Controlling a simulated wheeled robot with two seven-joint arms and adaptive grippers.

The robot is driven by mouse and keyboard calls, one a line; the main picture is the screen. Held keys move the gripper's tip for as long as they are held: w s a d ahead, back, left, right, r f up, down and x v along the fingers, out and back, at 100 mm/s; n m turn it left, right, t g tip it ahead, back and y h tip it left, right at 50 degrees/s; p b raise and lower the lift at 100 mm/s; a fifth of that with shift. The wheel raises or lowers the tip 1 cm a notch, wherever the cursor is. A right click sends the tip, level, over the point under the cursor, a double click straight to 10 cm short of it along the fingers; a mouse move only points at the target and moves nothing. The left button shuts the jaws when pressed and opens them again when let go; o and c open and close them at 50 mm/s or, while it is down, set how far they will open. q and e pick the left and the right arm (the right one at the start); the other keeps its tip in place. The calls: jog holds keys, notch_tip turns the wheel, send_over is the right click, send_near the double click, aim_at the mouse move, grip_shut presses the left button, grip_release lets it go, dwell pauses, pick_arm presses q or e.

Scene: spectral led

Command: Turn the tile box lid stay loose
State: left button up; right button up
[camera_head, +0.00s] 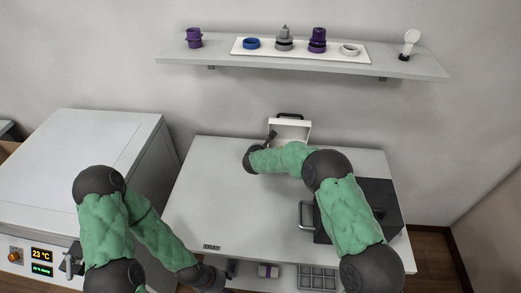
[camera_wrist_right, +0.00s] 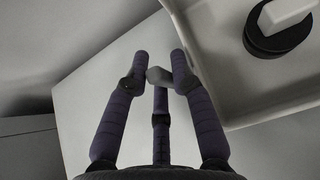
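The tile box (camera_head: 290,128) is a small white box at the back of the table, its lid raised with a black handle on top. The right wrist view shows the inside of a pale panel with a raised rim (camera_wrist_right: 222,62). A round black knob with a white bar (camera_wrist_right: 283,27) sits on it; I take this for the lid stay.
A dark case with a handle (camera_head: 381,196) stands on the right of the table, partly behind my right arm. The left and middle tabletop (camera_head: 215,190) is clear. A wall shelf (camera_head: 190,59) with several fittings hangs above. A white machine (camera_head: 75,150) stands at left.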

jog(key=shift+o, duration=0.8)
jog(key=shift+s, duration=0.1)
jog(key=v, duration=1.2)
